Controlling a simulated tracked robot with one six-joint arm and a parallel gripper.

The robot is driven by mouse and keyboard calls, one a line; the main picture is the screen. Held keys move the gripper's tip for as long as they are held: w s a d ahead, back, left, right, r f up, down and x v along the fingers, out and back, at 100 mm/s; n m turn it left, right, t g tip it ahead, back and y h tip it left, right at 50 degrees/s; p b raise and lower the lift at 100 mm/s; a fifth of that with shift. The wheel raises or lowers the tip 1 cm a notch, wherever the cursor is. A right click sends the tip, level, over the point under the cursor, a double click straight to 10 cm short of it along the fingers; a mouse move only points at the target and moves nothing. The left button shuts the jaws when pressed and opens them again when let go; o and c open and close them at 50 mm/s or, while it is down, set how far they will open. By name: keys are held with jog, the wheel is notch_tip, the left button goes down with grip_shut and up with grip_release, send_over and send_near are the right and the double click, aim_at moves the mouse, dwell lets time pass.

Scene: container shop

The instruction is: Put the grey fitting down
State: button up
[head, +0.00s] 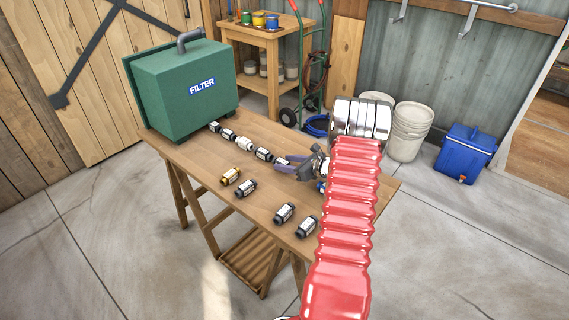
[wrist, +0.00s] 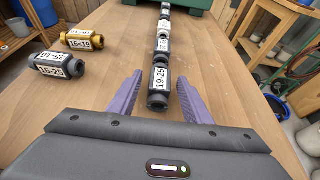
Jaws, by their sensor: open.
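A grey fitting labelled 19-25 (wrist: 159,82) lies on the table at the near end of a row of fittings. My gripper (wrist: 158,92) is open, with one purple finger on each side of it and a visible gap at each side. In the head view my gripper (head: 284,163) is low over the table, and its fingers make the fitting hard to make out. The row includes a dark fitting (head: 263,154) and a white fitting (head: 244,144), and runs back to the green filter box (head: 185,95). Whether the row's pieces are joined I cannot tell.
A brass fitting (head: 231,176) and a dark 16-25 fitting (head: 246,188) lie left of the row. Two more dark fittings (head: 284,213) (head: 306,227) lie near the table's front edge. The wooden table (head: 215,205) has clear room between them. My red arm sleeve covers its right side.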

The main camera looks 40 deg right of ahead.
jog(key=v, duration=1)
jog(key=shift+s+r, duration=0.1)
jog(key=shift+s, duration=0.2)
jog(key=w+a+r+n+g+y, duration=0.15)
jog(key=a+r+n, duration=0.35)
jog(key=a, duration=0.5)
jog(key=w+a+r+n+g+y, duration=0.1)
jog(key=a+r+n+g+y, duration=0.25)
jog(key=a, duration=0.65)
jog(key=w+a+r+n+g, duration=0.1)
jog(key=a+r+n, duration=0.55)
jog(key=a, duration=0.45)
jog(key=s+a+r+n+g+h, duration=0.1)
jog(key=s+a+r+n+h, duration=0.2)
jog(key=s+a+n, duration=0.5)
jog(key=s+a+r+n+h, duration=0.3)
jog(key=s+a+r+n, duration=0.1)
jog(key=s+a+n, duration=0.5)
jog(key=s+n, duration=0.2)
jog(key=n, duration=0.1)
jog(key=shift+a+r+g, duration=0.2)
jog(key=shift+r+g, duration=0.05)
jog(key=shift+g, duration=0.15)
